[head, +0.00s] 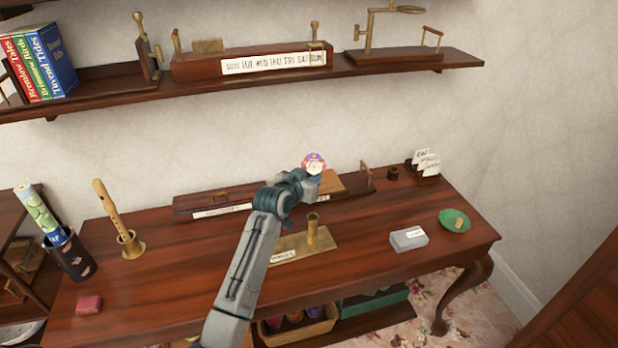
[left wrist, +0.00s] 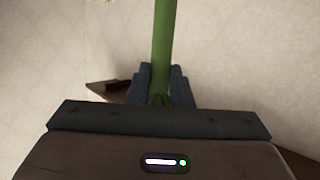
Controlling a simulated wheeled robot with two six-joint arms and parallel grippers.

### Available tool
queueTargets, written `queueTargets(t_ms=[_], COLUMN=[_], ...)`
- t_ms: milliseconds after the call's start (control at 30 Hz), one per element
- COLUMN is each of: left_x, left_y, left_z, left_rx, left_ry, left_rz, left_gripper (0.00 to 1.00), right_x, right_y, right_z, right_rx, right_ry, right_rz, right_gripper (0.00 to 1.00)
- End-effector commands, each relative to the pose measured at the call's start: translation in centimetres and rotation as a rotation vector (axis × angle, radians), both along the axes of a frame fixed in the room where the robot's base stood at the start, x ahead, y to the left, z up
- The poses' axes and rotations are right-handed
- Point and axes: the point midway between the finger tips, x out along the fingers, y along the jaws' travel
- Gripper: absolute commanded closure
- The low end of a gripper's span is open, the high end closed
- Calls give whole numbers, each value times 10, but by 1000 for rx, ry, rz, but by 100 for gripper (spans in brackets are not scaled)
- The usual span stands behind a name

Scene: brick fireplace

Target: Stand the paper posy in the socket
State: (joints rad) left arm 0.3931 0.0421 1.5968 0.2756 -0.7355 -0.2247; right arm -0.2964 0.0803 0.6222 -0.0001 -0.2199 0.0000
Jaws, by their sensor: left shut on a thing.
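The socket looks to be the upright brass tube (head: 312,228) on a flat brass plate (head: 290,245) with a label on the table. My gripper is above and behind the tube in the picture, apart from it. The stem's lower end is hidden. My right gripper is not in view.
The wooden table (head: 370,260) holds a grey-white box (head: 408,238), a green dish (head: 454,221), a red block (head: 89,304) and a recorder on a brass stand (head: 130,244). A wall shelf (head: 420,62) with brass devices runs above. The table's front right is clear.

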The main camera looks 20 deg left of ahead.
Motion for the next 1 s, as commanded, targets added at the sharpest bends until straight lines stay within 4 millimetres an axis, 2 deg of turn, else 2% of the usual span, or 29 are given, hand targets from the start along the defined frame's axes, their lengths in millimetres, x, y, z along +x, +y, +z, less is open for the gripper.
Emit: queueTargets(t_ms=[133,333,533,800,1000], left_x=[0,0,0,0,0], left_y=[0,0,0,0,0], left_z=[0,2,-17,-43,-57], left_rx=[0,-2,-2,-2,-2], left_ry=[0,2,1,2,1], left_rz=[0,6,7,7,7], left_gripper=[100,100,100,100,100], right_x=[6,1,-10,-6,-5], right_y=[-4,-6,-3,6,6], right_z=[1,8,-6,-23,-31], right_rx=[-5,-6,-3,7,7], right_ry=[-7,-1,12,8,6], right_rz=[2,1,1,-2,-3], right_gripper=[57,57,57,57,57])
